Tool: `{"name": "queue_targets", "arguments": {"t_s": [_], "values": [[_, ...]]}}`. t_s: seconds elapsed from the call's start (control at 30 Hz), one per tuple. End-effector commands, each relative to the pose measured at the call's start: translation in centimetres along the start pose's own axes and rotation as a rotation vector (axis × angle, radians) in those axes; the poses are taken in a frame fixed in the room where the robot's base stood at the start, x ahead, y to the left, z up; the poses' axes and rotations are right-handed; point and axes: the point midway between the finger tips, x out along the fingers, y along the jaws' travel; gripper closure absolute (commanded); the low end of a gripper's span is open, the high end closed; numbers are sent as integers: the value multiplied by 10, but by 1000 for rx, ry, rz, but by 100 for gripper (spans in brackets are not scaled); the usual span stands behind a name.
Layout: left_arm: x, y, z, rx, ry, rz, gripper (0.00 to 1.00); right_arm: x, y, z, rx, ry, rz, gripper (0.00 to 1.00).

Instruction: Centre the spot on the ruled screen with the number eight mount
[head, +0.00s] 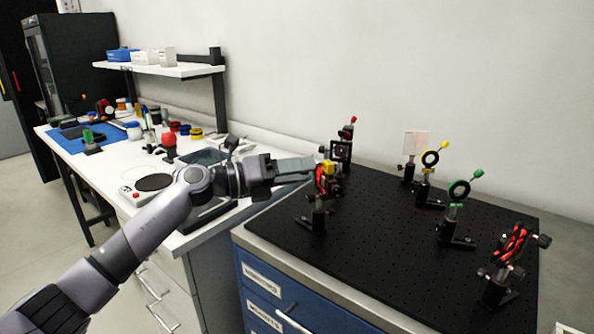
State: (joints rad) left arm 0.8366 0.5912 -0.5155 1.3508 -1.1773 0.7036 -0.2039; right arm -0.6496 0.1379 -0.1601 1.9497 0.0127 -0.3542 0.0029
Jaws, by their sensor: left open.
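My left gripper (298,168) reaches in from the left above the black breadboard (375,240). It is open, with its fingertips close beside a red-and-black mount (321,182) with a yellow knob on top; I cannot tell whether they touch. The ruled screen (417,143), a pale upright plate, stands at the back of the board; its ruling and any spot are too small to make out. Another red-and-black mount (512,245) stands at the front right. No mount number is legible, so I cannot tell which is number eight. My right gripper is out of view.
A black mount with a red knob (342,150) stands behind the gripper. A yellow-knobbed ring (429,159) and a green-knobbed ring (458,190) stand to the right. The board's middle front is clear. A cluttered white bench (100,165) is at left.

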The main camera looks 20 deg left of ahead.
Motion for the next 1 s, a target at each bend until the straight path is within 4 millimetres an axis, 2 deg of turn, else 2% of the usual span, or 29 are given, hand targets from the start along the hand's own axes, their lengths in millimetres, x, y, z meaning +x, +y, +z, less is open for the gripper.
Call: {"name": "queue_targets", "arguments": {"t_s": [0.17, 0.5, 0.7, 1.0], "values": [[-15, 2, 0, 2, -1, 3, 56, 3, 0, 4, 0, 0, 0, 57], [-63, 2, -1, 0, 0, 3, 56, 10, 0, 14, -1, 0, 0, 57], [-72, 0, 0, 0, 0, 1, 56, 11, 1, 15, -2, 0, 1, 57], [-71, 0, 0, 0, 0, 0, 56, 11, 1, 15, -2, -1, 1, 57]]}}
